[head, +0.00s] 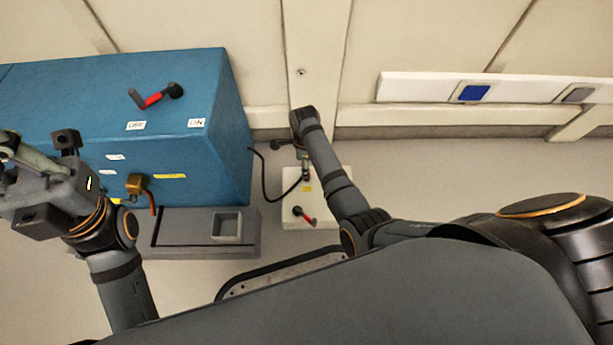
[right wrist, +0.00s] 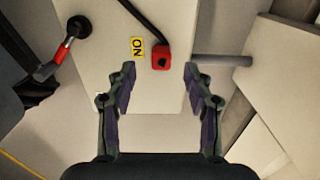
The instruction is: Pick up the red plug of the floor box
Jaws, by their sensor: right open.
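The red plug (right wrist: 161,57) with a black cable sits on the pale floor box (right wrist: 105,25), beside a yellow ON label. In the head view the floor box (head: 290,183) stands on the floor, and my right arm covers part of it; I cannot make out the plug there. My right gripper (right wrist: 159,72) is open and empty. The plug shows centred just beyond its two fingertips, not between the pads. In the head view my right gripper (head: 304,160) is over the box's far part. My left gripper (head: 8,150) is at the left edge, partly cut off.
A red-and-black lever (right wrist: 65,48) is on the box, left of the plug. A grey bar (right wrist: 222,61) lies to its right. A blue cabinet (head: 190,100) with a red-handled switch stands left, a grey unit (head: 190,240) before it. The black cable (head: 266,185) loops between cabinet and box.

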